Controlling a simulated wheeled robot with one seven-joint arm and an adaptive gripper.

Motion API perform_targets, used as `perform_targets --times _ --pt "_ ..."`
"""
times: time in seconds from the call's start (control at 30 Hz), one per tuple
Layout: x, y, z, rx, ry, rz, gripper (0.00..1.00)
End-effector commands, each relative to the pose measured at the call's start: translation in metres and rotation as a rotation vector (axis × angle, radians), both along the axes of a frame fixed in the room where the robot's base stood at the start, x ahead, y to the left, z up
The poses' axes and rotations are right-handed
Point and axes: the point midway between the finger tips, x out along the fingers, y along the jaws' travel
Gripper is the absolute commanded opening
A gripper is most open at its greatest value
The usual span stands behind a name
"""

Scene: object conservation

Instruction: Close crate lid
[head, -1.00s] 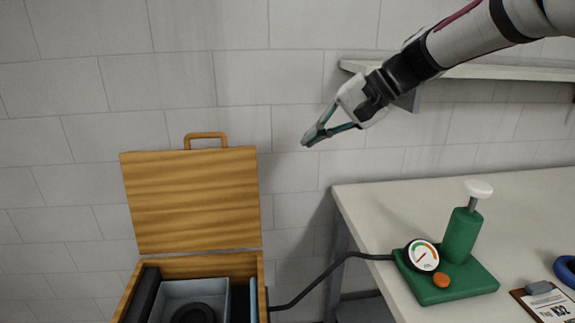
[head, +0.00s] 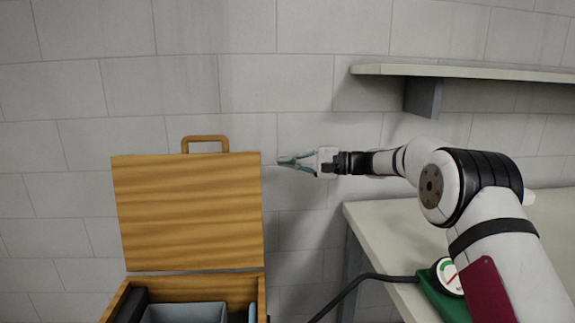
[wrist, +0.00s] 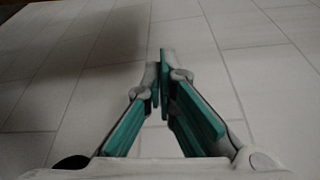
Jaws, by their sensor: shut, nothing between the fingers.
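The wooden crate (head: 262,292) stands at the lower left of the head view. Its hinged lid (head: 188,215) is upright against the tiled wall side, with a wooden handle (head: 205,138) on its top edge. The crate is open and its lower part is cut off by the picture edge. My gripper (head: 281,161) is shut and empty, just right of the lid's upper right corner, pointing left. It does not appear to touch the lid. The wrist view shows the closed fingers (wrist: 160,75) against the tiles, with no crate or lid in sight.
A grey tray (head: 187,312) and a black item (head: 131,306) lie inside the crate. A white table (head: 385,228) with a green pump (head: 447,300) is at the right, partly behind my arm. A black hose (head: 345,293) runs from it towards the crate. A shelf (head: 470,71) is above.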

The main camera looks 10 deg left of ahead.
Motion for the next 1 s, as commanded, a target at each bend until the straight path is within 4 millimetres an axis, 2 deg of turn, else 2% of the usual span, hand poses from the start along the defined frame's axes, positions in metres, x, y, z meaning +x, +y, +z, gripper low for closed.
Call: perform_targets --times 0.1,0.43,1.0 --pt "0.001 0.025 -0.002 -0.001 -0.001 0.003 0.0" --pt "0.006 0.074 -0.005 -0.001 -0.001 0.002 0.0" --pt "-0.03 0.063 0.003 -0.001 -0.001 0.0 0.0"
